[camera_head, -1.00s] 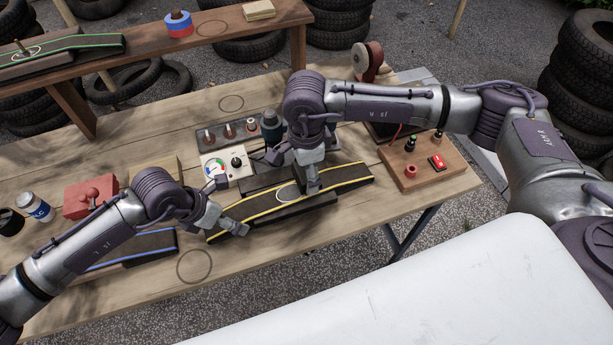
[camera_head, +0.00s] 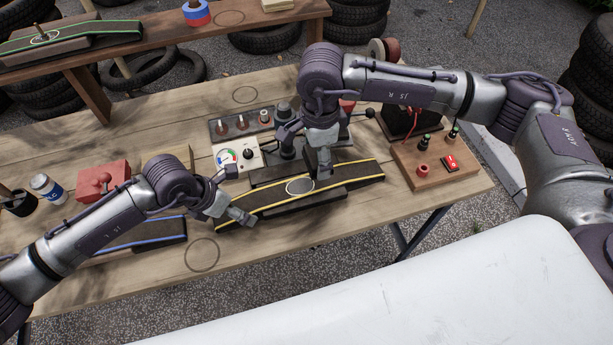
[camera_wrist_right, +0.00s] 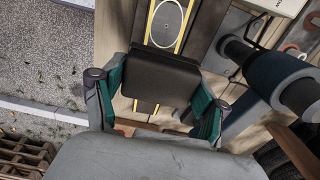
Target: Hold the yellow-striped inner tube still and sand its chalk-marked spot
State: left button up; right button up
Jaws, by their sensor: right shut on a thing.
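The black inner tube with yellow stripes (camera_head: 345,178) lies on a dark support on the wooden bench. Its chalk-marked oval (camera_head: 300,186) shows a grey inside; the wrist view shows the oval (camera_wrist_right: 166,22) too. My right gripper (camera_wrist_right: 153,92) is shut on a dark sanding block (camera_wrist_right: 160,78), which is over the tube, just right of the oval in the head view. Whether the block touches the rubber is unclear. My left gripper (camera_head: 240,216) is at the tube's left end, apparently touching it; its finger gap does not show clearly.
A wooden switch box (camera_head: 435,160) is to the right. A blue-striped tube (camera_head: 150,236) and a red box (camera_head: 103,180) lie left. The bench front is clear.

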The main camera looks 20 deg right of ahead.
jog(key=shift+w, duration=0.1)
pick_arm(q)
jog(key=shift+s+a+r, duration=0.1)
jog(key=shift+r, duration=0.35)
jog(key=v, duration=1.1)
